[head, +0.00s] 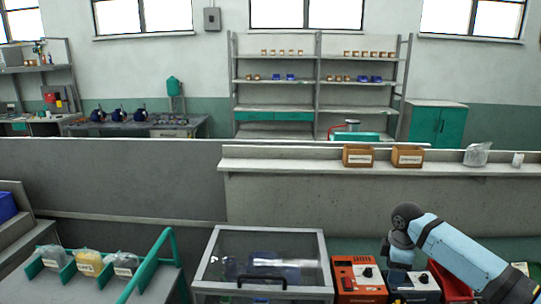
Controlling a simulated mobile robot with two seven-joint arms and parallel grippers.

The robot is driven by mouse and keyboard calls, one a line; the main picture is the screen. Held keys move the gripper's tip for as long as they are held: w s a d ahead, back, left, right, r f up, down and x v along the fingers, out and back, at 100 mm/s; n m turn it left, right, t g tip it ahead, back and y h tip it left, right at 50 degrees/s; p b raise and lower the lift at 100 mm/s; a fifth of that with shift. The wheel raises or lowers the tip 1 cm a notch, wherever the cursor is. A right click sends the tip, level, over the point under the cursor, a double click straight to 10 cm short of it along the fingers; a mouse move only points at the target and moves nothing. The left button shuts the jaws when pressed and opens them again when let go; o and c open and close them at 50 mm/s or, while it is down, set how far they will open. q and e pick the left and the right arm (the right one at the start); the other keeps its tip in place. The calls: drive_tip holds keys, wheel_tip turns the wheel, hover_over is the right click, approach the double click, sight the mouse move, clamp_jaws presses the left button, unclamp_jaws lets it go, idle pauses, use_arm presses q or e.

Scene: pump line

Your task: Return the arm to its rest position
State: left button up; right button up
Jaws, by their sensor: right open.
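My right arm (455,252) comes in from the lower right corner as a light blue link. It bends at a dark round joint and folds down behind the link. My right gripper (387,257) hangs low there, close above the orange and blue devices at the front. It is small and partly hidden, but open, and I see nothing held in it. My left arm and left gripper are out of view.
A clear-lidded case (212,268) stands at the front middle. A green-railed rack (152,262) holds bags. A ledge (300,164) carries two brown boxes (358,156).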

drive_tip(key=s+a+f+m+t+y, duration=0.1)
drive_tip(key=s+a+f, duration=0.4)
drive_tip(key=f, duration=0.1)
drive_tip(key=s+a+f+m+t+y, duration=0.2)
drive_tip(key=s+a+f, duration=0.4)
drive_tip(key=f, duration=0.1)
drive_tip(key=s+a+f+m+t+y, duration=0.1)
drive_tip(key=s+a+f+t, duration=0.1)
drive_tip(key=s+a+f, duration=0.3)
drive_tip(key=shift+s+a+f+m+y+p, duration=0.15)
drive_tip(key=shift+s+f, duration=0.1)
drive_tip(key=shift+f, duration=0.25)
drive_tip(key=shift+s+a+f+m+y+p, duration=0.1)
drive_tip(key=shift+s+f+m+y+p, duration=0.1)
drive_tip(key=shift+f, duration=0.3)
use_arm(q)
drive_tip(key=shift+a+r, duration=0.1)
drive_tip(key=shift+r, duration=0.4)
use_arm(e)
drive_tip(key=s+d+m+t+h, duration=0.1)
drive_tip(key=s+d+m+t, duration=0.2)
drive_tip(key=s, duration=1.6)
drive_tip(key=m+t, duration=0.3)
drive_tip(key=shift+f+m, duration=0.25)
drive_tip(key=shift+m, duration=0.1)
drive_tip(key=shift+d+h, duration=0.1)
drive_tip(key=shift+h, duration=0.15)
